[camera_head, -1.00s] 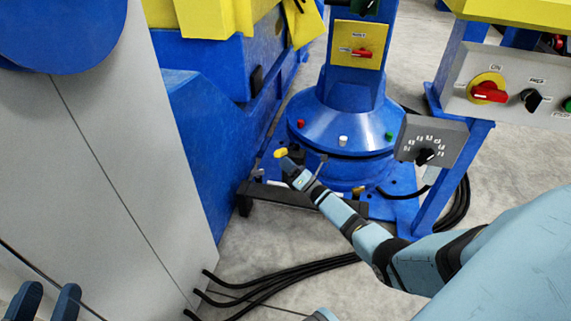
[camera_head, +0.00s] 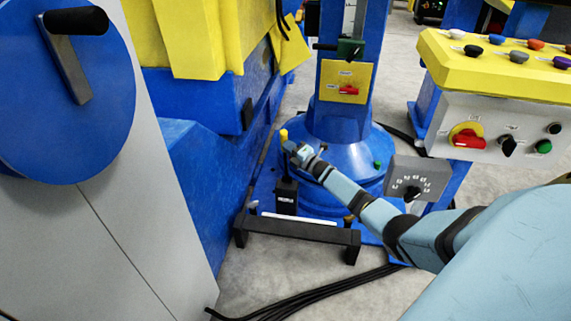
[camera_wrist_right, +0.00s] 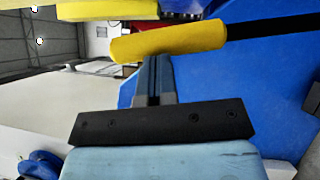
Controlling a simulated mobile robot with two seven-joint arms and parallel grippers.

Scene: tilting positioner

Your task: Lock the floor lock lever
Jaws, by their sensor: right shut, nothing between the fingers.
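The floor lock lever (camera_head: 287,165) is a black bar with a yellow grip (camera_head: 283,135), rising nearly upright from a small labelled black block (camera_head: 286,197) near the floor. My right gripper (camera_head: 291,147) is at the upper end of the lever, just right of and below the yellow grip. In the right wrist view the yellow grip (camera_wrist_right: 168,42) lies across the tips of my right gripper (camera_wrist_right: 154,62). Its fingers are shut together with nothing between them. Whether they touch the grip I cannot tell. My left gripper does not show in the head view.
A black low frame (camera_head: 295,229) stands in front of the lever block. The blue round column base (camera_head: 345,160) is behind my right gripper. A grey dial box (camera_head: 418,180) and control console (camera_head: 490,135) stand right. Black cables (camera_head: 310,290) cross the floor.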

